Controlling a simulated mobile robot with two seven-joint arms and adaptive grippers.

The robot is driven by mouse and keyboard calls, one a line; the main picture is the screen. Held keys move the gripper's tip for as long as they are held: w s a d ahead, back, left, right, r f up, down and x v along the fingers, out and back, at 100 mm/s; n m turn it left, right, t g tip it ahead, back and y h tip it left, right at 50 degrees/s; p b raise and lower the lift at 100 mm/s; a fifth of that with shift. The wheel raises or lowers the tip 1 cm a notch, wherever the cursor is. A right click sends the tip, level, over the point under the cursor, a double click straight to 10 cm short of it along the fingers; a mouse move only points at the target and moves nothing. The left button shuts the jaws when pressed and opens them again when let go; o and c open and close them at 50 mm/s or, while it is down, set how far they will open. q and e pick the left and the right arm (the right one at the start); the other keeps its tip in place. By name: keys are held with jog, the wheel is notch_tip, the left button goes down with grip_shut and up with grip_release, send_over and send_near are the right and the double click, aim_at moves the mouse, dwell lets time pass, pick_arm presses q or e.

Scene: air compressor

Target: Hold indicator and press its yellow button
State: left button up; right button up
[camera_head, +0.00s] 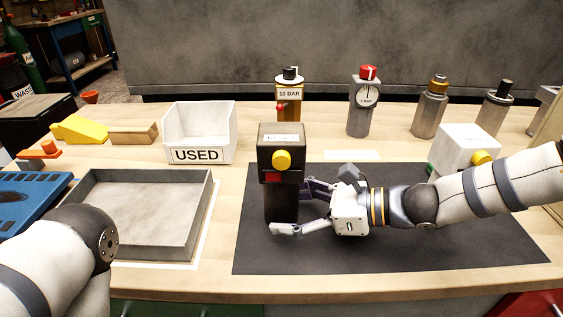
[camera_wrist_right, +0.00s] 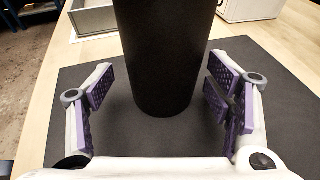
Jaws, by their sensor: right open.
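The indicator (camera_head: 281,168) stands upright on the black mat (camera_head: 420,240). It has a dark cylindrical lower body and a boxy head. A yellow button (camera_head: 282,160) and a small red part are on the head's front. My right gripper (camera_head: 293,208) is open, with its fingers on either side of the lower body. In the right wrist view the dark body (camera_wrist_right: 165,50) stands between the two purple pads (camera_wrist_right: 160,95), with gaps on both sides. My left arm enters at the lower left of the head view; its gripper is outside the picture.
A grey tray (camera_head: 198,222) lies left of the mat, with a white "USED" bin (camera_head: 198,155) behind it. A "10 BAR" device (camera_head: 290,94) and a gauge with a red top (camera_head: 362,104) stand behind. A white box with a yellow button (camera_head: 462,150) is behind my right arm.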

jog(key=shift+w+a+f, duration=0.1)
jog(key=shift+a, duration=0.2)
jog(key=c, duration=1)
jog(key=shift+c, duration=0.2)
pick_arm(q)
grip_shut()
jog(key=shift+d+f, duration=0.1)
dwell(1.1)
